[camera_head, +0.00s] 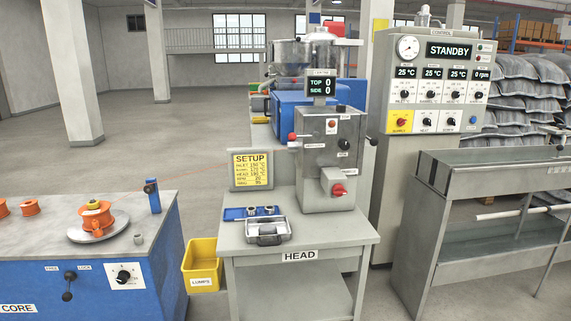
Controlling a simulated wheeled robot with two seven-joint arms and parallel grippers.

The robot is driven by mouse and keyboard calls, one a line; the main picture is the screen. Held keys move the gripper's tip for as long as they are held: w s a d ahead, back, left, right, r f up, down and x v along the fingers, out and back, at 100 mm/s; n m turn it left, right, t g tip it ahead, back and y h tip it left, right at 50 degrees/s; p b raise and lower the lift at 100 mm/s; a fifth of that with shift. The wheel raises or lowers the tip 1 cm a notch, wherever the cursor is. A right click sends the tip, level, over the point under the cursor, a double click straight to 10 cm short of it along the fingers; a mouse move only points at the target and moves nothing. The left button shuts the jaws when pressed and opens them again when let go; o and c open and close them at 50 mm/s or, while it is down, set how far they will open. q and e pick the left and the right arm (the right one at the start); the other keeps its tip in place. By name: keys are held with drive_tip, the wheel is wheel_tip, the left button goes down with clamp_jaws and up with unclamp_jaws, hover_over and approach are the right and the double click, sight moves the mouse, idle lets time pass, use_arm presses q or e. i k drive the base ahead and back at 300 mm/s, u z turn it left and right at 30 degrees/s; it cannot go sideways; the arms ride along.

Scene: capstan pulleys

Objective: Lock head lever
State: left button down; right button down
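The head unit (330,150) is a grey metal box on the grey table labelled HEAD (300,255), in the middle of the view. A red-tipped lever or knob (292,137) sticks out at its left side, beside a small label too fine to read. A black-tipped lever (372,141) sticks out at its right side. A red knob (338,190) sits on the grey outlet block low on its front. I cannot tell which of these is the lock lever. Neither of my grippers shows.
A metal tray (268,231) and a blue tool holder (252,213) lie on the table before the head. A yellow LUMPS bin (203,265) hangs at its left. The blue CORE bench (90,285) stands left, a metal trough (500,175) right. The control cabinet (435,85) reads STANDBY.

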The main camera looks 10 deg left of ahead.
sight(316, 136)
drive_tip(key=z, duration=0.85)
drive_tip(key=i, duration=1.95)
drive_tip(key=u, duration=0.9)
